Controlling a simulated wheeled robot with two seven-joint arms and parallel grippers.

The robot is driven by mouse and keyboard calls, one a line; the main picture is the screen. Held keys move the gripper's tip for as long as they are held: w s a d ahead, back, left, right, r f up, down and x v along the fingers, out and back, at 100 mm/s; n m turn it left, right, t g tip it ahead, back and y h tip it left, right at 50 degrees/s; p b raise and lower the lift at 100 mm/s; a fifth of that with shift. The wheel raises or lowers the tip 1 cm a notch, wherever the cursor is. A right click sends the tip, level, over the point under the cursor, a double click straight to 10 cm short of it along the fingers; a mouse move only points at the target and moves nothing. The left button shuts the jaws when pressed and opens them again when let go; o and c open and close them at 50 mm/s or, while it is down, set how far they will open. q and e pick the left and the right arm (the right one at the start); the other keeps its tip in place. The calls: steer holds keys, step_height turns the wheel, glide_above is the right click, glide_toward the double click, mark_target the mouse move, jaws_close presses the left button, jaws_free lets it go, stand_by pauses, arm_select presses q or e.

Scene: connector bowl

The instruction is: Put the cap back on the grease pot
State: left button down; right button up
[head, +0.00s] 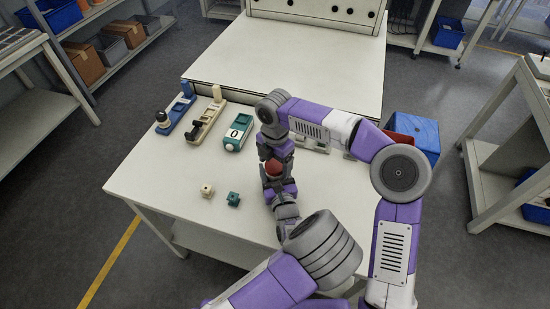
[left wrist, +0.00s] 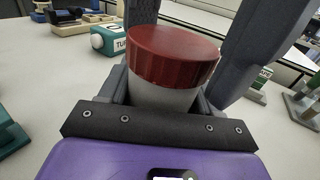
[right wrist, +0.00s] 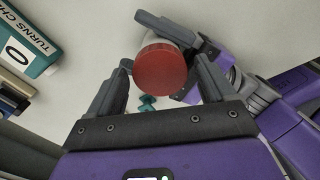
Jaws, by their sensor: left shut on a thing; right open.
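The grease pot (left wrist: 160,98) is a pale cylinder, held upright in my left gripper (head: 274,183). The red ribbed cap (left wrist: 172,55) sits over the pot's mouth; I cannot tell whether it is screwed down. The cap also shows in the head view (head: 273,168) and the right wrist view (right wrist: 160,68). My right gripper (right wrist: 162,72) is open, with one finger on each side of the cap and gaps visible beside it. In the head view, the right gripper (head: 275,150) comes from the far side. Most of the pot is hidden in the head and right wrist views.
A teal device (head: 238,132), a cream device (head: 206,122) and a blue device (head: 176,112) stand at the table's left. A cream block (head: 207,190) and a teal block (head: 233,199) lie near the front. A blue bin (head: 420,135) is at the right. The table's front left (head: 150,180) is clear.

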steer(key=c, duration=1.1)
steer(key=m, duration=1.3)
steer(key=o, duration=1.2)
steer(key=shift+c, duration=0.2)
